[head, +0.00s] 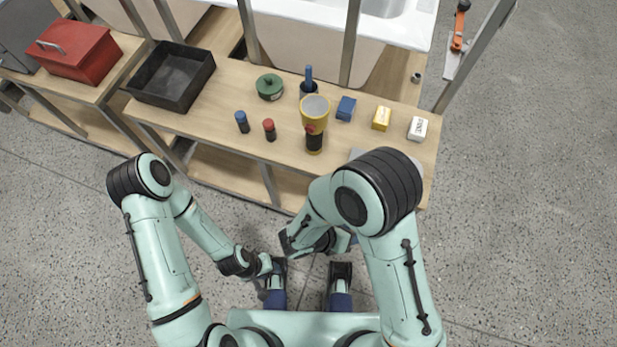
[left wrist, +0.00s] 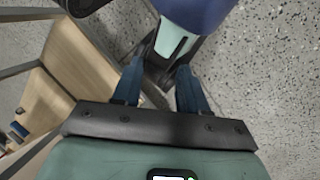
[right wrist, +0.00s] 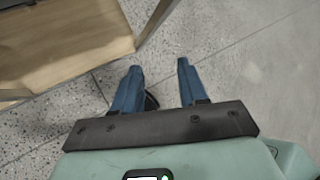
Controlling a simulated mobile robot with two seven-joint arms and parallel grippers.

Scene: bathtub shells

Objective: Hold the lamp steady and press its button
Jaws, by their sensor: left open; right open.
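The lamp (head: 315,113) looks like a yellow and black torch with a wide round pale head on top and a red part on its side, which may be the button. It stands upright on the wooden bench, near its front edge. My left gripper (left wrist: 159,66) is open and empty, low over the floor in front of the bench. My right gripper (right wrist: 159,66) is open and empty, also below and in front of the bench top. Both are well apart from the lamp. The head view partly hides the right gripper behind my own arm.
On the bench (head: 217,108) stand a blue-capped bottle (head: 242,122), red-capped bottle (head: 269,129), green lidded pot (head: 270,87), blue-handled item (head: 308,80), and blue (head: 346,108), yellow (head: 382,118) and white (head: 418,128) boxes. A black tray (head: 152,92) is at left. Bench legs stand near my grippers.

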